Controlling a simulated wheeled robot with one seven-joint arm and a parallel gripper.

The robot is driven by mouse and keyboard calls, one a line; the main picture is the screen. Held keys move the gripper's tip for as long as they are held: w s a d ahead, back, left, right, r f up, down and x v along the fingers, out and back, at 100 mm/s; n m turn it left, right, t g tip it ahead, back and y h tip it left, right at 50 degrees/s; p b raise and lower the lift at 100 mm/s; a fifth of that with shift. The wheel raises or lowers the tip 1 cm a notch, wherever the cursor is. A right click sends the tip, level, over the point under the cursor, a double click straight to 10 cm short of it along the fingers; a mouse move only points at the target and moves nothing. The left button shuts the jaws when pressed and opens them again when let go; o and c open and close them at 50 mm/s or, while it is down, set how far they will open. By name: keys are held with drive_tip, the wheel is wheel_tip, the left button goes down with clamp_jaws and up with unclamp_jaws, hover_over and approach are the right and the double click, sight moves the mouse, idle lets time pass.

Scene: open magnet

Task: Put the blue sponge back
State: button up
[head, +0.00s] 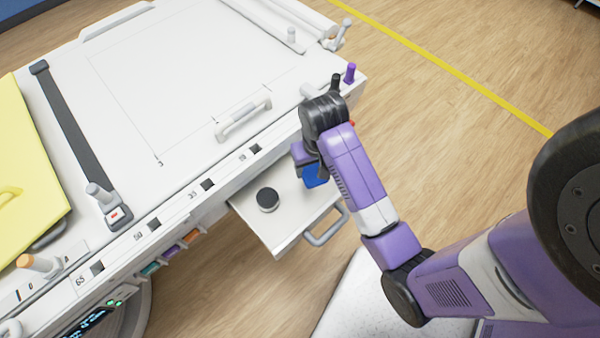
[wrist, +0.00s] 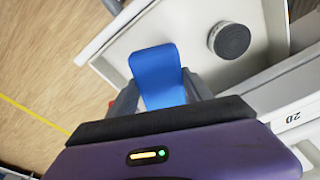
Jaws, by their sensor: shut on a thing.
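The blue sponge (wrist: 157,75) is held between the fingers of my gripper (wrist: 165,95), which is shut on it. In the head view the sponge (head: 314,176) shows below my gripper (head: 306,165), partly hidden by the wrist. Both are over the pulled-out white drawer (head: 272,240). In the wrist view the sponge covers part of the drawer floor (wrist: 205,75). I cannot tell whether it touches the floor.
A round black object (head: 267,200) sits in the drawer, left of the sponge. The drawer's handle (head: 326,228) faces right. The white table (head: 170,70) stands above the drawer, with a yellow panel (head: 28,165) at far left. Wooden floor lies open to the right.

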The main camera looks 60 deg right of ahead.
wheel_tip(320, 180, down, 7)
drive_tip(key=shift+r, duration=0.1)
drive_tip(key=w, duration=0.1)
drive_tip(key=w+d, duration=0.1)
drive_tip(key=w, duration=0.1)
drive_tip(key=shift+w+r+p, duration=0.1)
drive_tip(key=shift+w+p, duration=0.1)
drive_tip(key=shift+p, duration=0.1)
drive_tip(key=shift+w+d+f, duration=0.1)
drive_tip(key=shift+w+f, duration=0.15)
drive_tip(key=shift+f, duration=0.5)
drive_tip(key=o, duration=1.3)
drive_tip(key=shift+f, duration=0.1)
